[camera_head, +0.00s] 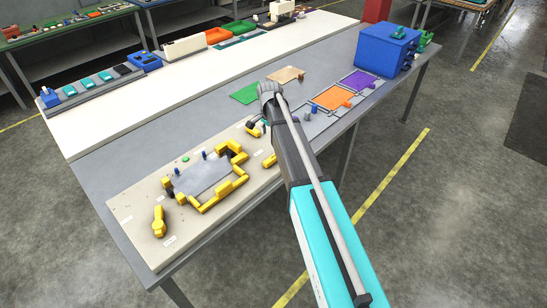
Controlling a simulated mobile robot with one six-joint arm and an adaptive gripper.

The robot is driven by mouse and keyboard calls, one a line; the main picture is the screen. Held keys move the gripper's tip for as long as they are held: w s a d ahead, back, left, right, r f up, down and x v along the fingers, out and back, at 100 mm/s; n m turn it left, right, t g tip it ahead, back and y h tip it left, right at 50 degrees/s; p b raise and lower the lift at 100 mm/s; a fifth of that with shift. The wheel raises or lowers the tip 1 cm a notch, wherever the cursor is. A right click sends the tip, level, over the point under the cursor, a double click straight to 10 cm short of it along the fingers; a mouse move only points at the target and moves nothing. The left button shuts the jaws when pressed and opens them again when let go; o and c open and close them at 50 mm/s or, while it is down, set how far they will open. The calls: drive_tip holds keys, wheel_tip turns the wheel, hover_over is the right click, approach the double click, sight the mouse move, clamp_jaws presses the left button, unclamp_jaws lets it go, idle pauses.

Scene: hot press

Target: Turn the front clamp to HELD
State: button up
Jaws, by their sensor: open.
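A pale fixture board (143,243) lies on the grey table's front part. A yellow lever-shaped clamp (158,221) stands near its front left corner, beside small white labels too small to read. I cannot tell for sure that it is the front clamp, or which setting it is at. A grey sheet (203,178) lies on the board among several yellow blocks (238,151). Another yellow piece (269,161) sits right of these, by my arm. My gripper (254,127) shows only in part as a dark shape over the board's far right end, apart from the lever; its jaws are open, their tips unclear.
A green pad (245,94), an orange tray (332,97), a purple tray (358,82) and a blue box (387,49) stand on the table's right half. A white bench strip runs behind.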

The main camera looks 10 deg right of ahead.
sight(270, 159)
drive_tip(key=shift+f, duration=0.15)
wheel_tip(270, 159, down, 14)
drive_tip(key=b, duration=1.4)
drive_tip(key=shift+r, duration=0.25)
idle(0.4)
